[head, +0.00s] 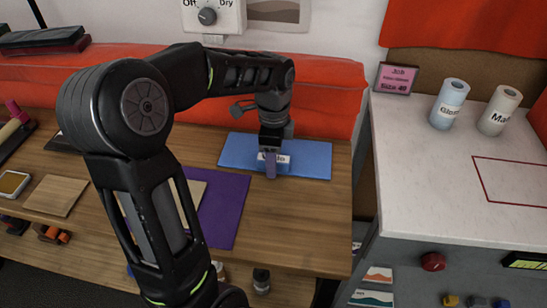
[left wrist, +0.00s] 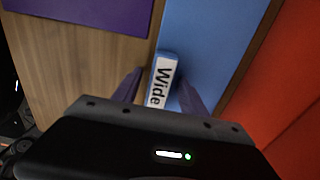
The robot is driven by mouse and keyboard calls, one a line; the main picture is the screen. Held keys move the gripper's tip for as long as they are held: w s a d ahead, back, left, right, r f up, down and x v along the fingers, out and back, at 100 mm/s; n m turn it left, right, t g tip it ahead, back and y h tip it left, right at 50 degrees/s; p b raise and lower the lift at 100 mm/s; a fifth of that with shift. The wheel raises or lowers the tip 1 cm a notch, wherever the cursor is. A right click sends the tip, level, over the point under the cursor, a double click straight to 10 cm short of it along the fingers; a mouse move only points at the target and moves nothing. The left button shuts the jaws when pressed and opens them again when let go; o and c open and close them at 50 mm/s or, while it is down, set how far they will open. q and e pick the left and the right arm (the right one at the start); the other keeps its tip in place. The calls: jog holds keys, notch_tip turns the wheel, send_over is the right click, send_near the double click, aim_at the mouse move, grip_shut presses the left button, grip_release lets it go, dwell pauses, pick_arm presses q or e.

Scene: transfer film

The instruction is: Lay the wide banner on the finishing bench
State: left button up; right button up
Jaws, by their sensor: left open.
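The blue banner (head: 312,160) lies flat at the back right of the wooden table. A small raised blue piece on its near edge bears a white label reading "Wide" (left wrist: 161,83) in the left wrist view. My left gripper (head: 270,167) points down over it. In the left wrist view its two purple fingers stand apart, one on each side of the labelled piece, with narrow gaps. In the head view the fingers hide part of the label. A white-topped bench (head: 430,150) with a red outline stands at the right. My right gripper is out of view.
A purple sheet (head: 226,207) lies left of the banner on the wooden table (head: 300,215). Two labelled rolls (head: 450,103) and a pink sign (head: 395,78) stand at the back of the white bench. Its outlined area (head: 515,180) is bare. A red padded roll (head: 335,95) runs behind the table.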

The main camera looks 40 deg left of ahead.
pick_arm(q)
notch_tip(320, 180, up, 12)
jog(key=p, duration=0.1)
jog(key=shift+r, duration=0.2)
dwell(0.3)
jog(key=shift+r, duration=0.1)
dwell(0.6)
